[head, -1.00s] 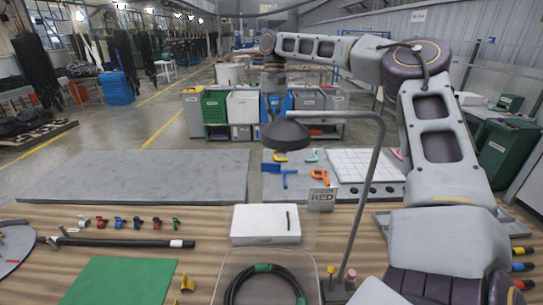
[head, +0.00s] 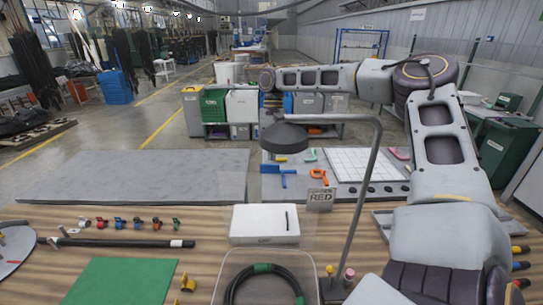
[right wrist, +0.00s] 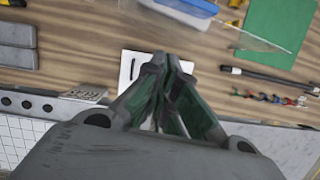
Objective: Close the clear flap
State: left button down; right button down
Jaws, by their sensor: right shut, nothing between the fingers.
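The clear flap (head: 236,192) stands raised behind the clear box (head: 221,270), as a faint see-through pane. In the right wrist view it is a transparent sheet (right wrist: 255,38) next to the pale blue-edged box (right wrist: 190,10). A coiled black hose (head: 234,287) with green bands lies in the box. My right gripper (head: 271,106) hangs beyond the flap, partly hidden by the lamp head. In the right wrist view the gripper (right wrist: 160,62) is shut and empty, overlapping the white case in the picture. My left gripper is not in view.
A desk lamp (head: 284,137) on a bent pole rises in front of my right arm. A white case (head: 265,222) and a RED sign (head: 320,198) stand behind the box. A green mat (head: 120,281), a black hose (head: 120,242) and several small clamps lie to the left.

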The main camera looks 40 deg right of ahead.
jog(key=s+a+p, duration=0.1)
jog(key=s+a, duration=0.1)
jog(key=shift+s+a+r, duration=0.15)
jog(key=shift+s+a, duration=0.2)
jog(key=shift+s+a, duration=0.1)
jog(key=shift+a, duration=0.05)
dwell(0.5)
jog(key=shift+s+a+r, duration=0.15)
jog(key=shift+s+a, duration=1.6)
jog(key=shift+w+d, duration=0.15)
jog(key=shift+w+d, duration=0.4)
jog(key=v, duration=1.2)
